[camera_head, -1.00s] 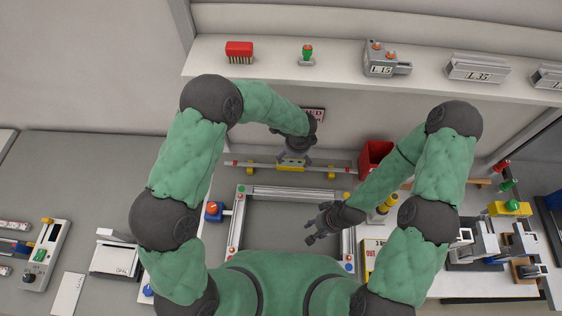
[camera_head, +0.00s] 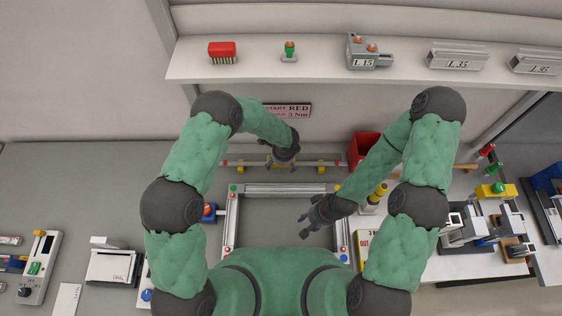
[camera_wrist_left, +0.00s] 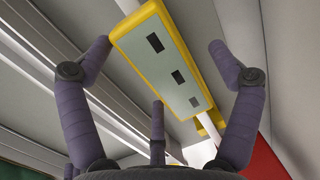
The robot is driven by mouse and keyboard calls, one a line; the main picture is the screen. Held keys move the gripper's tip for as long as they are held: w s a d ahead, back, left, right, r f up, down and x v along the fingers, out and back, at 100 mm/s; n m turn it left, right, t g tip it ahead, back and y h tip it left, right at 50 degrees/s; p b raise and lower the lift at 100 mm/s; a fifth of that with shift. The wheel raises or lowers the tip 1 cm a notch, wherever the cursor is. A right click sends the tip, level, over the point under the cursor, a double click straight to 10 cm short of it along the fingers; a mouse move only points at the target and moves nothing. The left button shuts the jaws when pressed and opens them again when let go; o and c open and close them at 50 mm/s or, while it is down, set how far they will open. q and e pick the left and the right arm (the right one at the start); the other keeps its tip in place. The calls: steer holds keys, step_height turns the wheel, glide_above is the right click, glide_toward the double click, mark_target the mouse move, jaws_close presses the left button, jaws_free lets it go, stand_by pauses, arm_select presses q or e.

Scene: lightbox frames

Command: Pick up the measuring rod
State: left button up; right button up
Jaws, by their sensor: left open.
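The measuring rod (camera_head: 304,165) is a thin pale bar with red ends. It lies crosswise on two yellow supports behind the frame. Its yellow middle housing (camera_wrist_left: 165,62) fills the upper middle of the left wrist view, with a grey face and dark rectangles. My left gripper (camera_head: 284,162) is over the rod's middle and hides much of it in the head view. Its fingers are open, one on each side of the housing in the wrist view, with clear gaps and no visible grip. My right gripper (camera_head: 303,227) is empty, fingers spread, above the frame's right part.
A silver rectangular frame (camera_head: 280,188) lies in front of the rod. A red bin (camera_head: 362,148) stands right of the rod. A shelf (camera_head: 400,85) with several items runs behind, above a red-lettered sign (camera_head: 296,109). A yellow-and-black cylinder (camera_head: 377,193) stands near my right forearm.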

arm_select(q)
steer(key=c, duration=1.6)
steer(key=shift+c, duration=0.2)
